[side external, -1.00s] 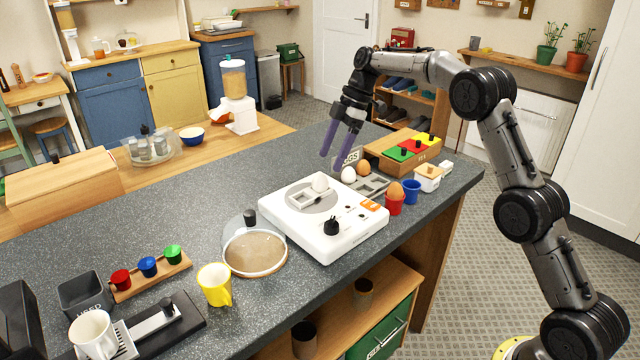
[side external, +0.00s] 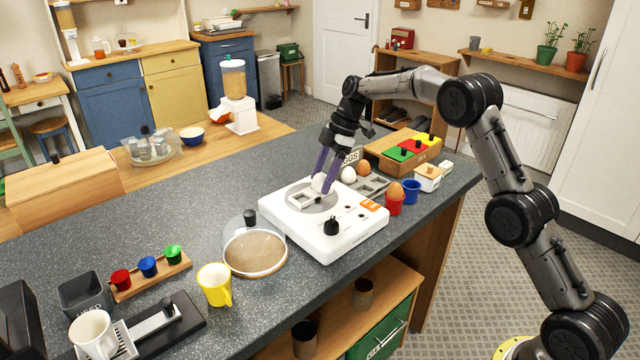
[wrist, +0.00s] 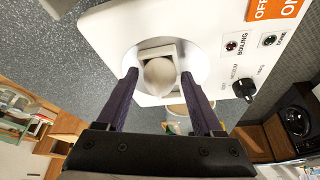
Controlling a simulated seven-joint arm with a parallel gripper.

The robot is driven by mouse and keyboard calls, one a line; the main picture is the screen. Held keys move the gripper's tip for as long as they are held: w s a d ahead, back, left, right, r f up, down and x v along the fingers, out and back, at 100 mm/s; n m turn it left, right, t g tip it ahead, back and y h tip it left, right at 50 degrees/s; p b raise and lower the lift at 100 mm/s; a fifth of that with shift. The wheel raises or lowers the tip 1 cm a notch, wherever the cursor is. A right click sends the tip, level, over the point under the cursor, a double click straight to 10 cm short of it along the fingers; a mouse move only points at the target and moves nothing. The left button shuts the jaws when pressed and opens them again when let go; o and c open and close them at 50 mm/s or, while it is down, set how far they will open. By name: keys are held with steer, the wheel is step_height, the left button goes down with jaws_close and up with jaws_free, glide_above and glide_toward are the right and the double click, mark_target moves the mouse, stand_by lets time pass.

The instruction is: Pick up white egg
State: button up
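A white egg (side external: 319,182) stands in a small pale holder (side external: 304,200) on the white egg cooker (side external: 322,233). In the wrist view the egg (wrist: 160,76) lies between my gripper's fingertips (wrist: 159,73), with a gap on each side. My gripper (side external: 325,187) is open, its purple fingers lowered over the cooker and partly hiding the egg in the side view. Another white egg (side external: 348,174) and a brown egg (side external: 363,168) sit by the grey egg tray (side external: 372,184), behind the cooker. A second brown egg (side external: 396,189) stands in a red cup (side external: 395,206).
A blue cup (side external: 411,192) and a wooden box with coloured lids (side external: 404,151) are to the right. A glass lid (side external: 254,252) and a yellow mug (side external: 215,285) are to the left.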

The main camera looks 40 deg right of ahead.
steer(key=c, duration=0.6)
steer(key=shift+o, duration=0.2)
steer(key=shift+r, duration=0.1)
